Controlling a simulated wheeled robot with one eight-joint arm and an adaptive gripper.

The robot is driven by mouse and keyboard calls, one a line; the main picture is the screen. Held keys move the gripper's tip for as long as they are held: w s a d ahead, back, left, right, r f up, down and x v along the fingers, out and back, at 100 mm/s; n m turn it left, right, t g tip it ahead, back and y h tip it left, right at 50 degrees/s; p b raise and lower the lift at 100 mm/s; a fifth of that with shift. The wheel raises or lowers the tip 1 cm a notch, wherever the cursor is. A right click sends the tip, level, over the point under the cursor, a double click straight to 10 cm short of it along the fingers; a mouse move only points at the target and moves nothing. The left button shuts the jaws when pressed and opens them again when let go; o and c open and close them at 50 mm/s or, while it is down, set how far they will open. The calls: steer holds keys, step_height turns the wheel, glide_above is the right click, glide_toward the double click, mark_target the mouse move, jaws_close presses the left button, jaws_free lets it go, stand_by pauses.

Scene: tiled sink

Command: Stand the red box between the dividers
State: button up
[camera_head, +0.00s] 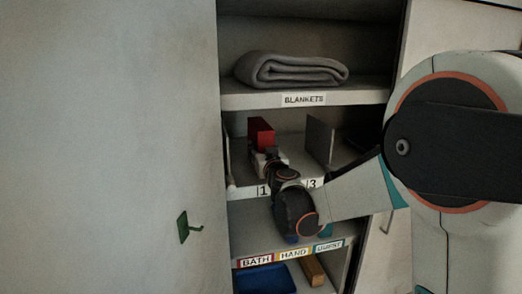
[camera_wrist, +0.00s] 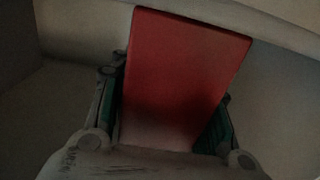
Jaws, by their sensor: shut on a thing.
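The red box (camera_head: 261,133) is upright on or just above the middle shelf, in the left part of the cabinet. It fills the middle of the wrist view (camera_wrist: 182,75), with green-padded fingers on both sides. My gripper (camera_head: 265,155) is shut on the red box, reaching in from the front. Another thin upright edge (camera_head: 227,150) shows at the far left. The lower part of the box is hidden by my gripper, so I cannot tell whether it touches the shelf.
A folded grey blanket (camera_head: 290,70) lies on the shelf above, labelled BLANKETS. The middle shelf's front edge (camera_head: 243,191) carries number labels. Below are a blue tray (camera_head: 264,279) and a brown item (camera_head: 314,271). A green hook (camera_head: 184,227) sticks out from the left panel.

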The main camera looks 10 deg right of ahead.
steer(key=shift+s, duration=0.1)
steer(key=shift+f, duration=0.15)
steer(key=o, duration=1.3)
